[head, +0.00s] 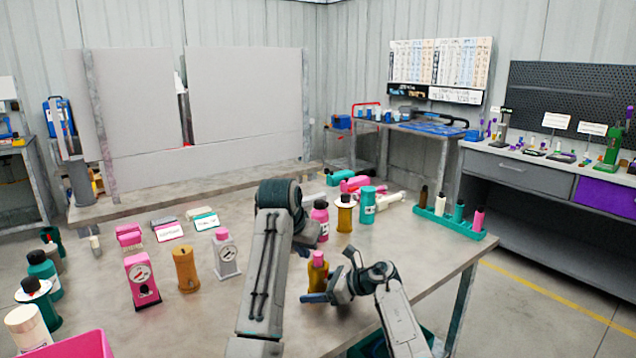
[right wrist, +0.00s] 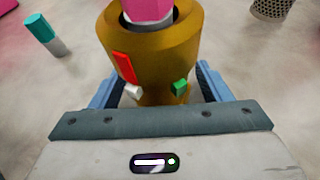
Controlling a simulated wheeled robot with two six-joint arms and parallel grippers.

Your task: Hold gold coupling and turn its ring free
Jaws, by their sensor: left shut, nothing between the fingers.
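The gold coupling (head: 317,277) stands on the table's front part with a pink piece in its top. In the right wrist view the coupling (right wrist: 150,45) has a wide gold ring above a narrower lower body, with red, white and green tabs. My right gripper (head: 328,285) is low around it. Its blue fingers (right wrist: 158,88) lie on either side of the lower body, and gaps show, so it looks open. My left gripper (head: 305,243) is shut and empty above and left of the coupling; its fingertips are mostly hidden by its wrist.
A pink bottle (head: 320,222), a gold part with a white flange (head: 345,215) and a teal bottle (head: 368,208) stand behind the coupling. A pink gauge (head: 142,280), a gold part (head: 186,270) and a grey gauge (head: 225,255) stand left. A teal rack (head: 450,224) is at right.

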